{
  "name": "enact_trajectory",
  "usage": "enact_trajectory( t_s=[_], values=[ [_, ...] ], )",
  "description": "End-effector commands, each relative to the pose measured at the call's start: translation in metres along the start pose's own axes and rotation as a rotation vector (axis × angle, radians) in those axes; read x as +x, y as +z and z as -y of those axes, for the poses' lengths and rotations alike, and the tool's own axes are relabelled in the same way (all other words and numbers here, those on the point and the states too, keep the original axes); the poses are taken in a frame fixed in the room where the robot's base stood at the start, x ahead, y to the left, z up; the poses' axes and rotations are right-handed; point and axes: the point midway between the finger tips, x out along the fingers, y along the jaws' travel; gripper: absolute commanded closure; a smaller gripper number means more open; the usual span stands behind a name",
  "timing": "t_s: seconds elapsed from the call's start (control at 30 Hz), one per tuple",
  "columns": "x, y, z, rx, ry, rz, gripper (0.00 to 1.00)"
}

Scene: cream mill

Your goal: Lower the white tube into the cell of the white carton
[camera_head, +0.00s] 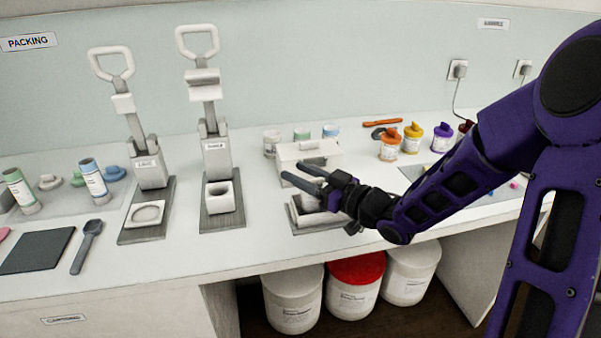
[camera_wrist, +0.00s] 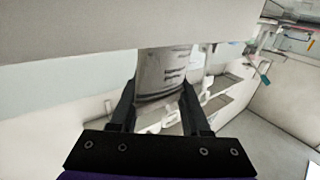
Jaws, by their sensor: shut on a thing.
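My gripper (camera_head: 291,170) reaches in from the right and is shut on the white tube (camera_wrist: 163,72). The tube has a printed label and stands between the two fingers in the wrist view, where the gripper (camera_wrist: 160,95) also shows. I cannot tell whether the tube's lower end is inside a cell.
A pale box (camera_head: 318,153) stands just behind my gripper. Two lever presses (camera_head: 215,150) stand to the left. Jars with orange and purple tops (camera_head: 442,138) are at the back right. Lidded tubs (camera_head: 355,285) stand under the counter.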

Motion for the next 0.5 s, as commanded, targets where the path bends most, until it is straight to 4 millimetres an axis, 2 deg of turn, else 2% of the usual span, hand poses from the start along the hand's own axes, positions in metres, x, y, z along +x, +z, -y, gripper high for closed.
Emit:
enact_trajectory(
  t_s=[0.13, 0.17, 0.3, 0.33, 0.5],
  values=[
    [0.0, -0.0002, 0.0, 0.0, 0.0, 0.0, 1.0],
    [0.0, -0.0003, 0.0, 0.0, 0.0, 0.0, 0.48],
    [0.0, -0.0003, 0.0, 0.0, 0.0, 0.0, 0.23],
    [0.0, -0.0003, 0.0001, 0.0, 0.0, 0.0, 0.19],
    [0.0, -0.0003, 0.0001, 0.0, 0.0, 0.0, 0.19]
  ],
)
